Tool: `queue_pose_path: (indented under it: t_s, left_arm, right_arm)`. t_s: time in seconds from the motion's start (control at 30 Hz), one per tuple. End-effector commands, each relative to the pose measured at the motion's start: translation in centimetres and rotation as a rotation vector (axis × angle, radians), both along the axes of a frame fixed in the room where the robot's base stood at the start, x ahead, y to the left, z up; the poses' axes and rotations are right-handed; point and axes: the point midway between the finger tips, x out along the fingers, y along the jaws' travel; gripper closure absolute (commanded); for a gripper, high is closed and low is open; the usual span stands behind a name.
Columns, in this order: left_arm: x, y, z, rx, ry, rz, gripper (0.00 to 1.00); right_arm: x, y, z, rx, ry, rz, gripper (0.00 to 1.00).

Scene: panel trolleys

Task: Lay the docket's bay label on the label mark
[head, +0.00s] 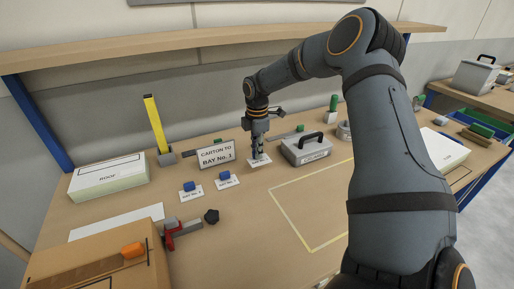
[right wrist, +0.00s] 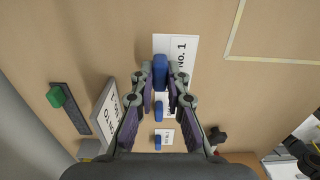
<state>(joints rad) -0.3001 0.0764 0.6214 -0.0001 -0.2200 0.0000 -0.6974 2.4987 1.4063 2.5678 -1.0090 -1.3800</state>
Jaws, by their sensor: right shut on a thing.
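The docket (head: 216,154) is a tilted white sign reading "CARTON TO BAY No. 1". It also shows in the right wrist view (right wrist: 106,112). My right gripper (head: 258,152) is shut on the blue grip of a white bay label (head: 260,161). In the right wrist view the fingers (right wrist: 160,78) pinch this grip, and the label (right wrist: 184,50) shows "No. 1". I cannot tell whether it touches the table. Two other blue-gripped labels (head: 190,192) (head: 228,181) lie nearby. A dark outline (head: 100,283) on the carton (head: 75,262) may be the label mark. My left gripper is out of view.
A grey handled case (head: 306,150) stands right of the held label. A red clamp with a black knob (head: 180,231) lies beside the carton. A white box (head: 108,176) and a yellow upright (head: 154,122) stand at the left. The yellow-outlined area (head: 300,205) looks clear.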

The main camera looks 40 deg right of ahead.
Motion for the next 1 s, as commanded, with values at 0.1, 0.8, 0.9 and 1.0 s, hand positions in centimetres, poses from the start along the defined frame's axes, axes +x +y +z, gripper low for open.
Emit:
queue_pose_path:
  t_s: [0.1,0.8,0.9,1.0]
  left_arm:
    - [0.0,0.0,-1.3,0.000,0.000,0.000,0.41]
    - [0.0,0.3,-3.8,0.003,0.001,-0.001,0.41]
    - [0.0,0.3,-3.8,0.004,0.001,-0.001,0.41]
    - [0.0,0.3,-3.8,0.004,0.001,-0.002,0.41]
  right_arm:
    - [0.0,0.0,-1.6,0.000,0.000,0.000,1.00]
    - [0.0,0.0,-4.9,0.000,-0.001,0.000,1.00]
    - [0.0,0.0,-4.9,0.000,-0.001,0.000,0.78]
    - [0.0,0.0,-4.9,0.000,-0.001,0.000,0.65]
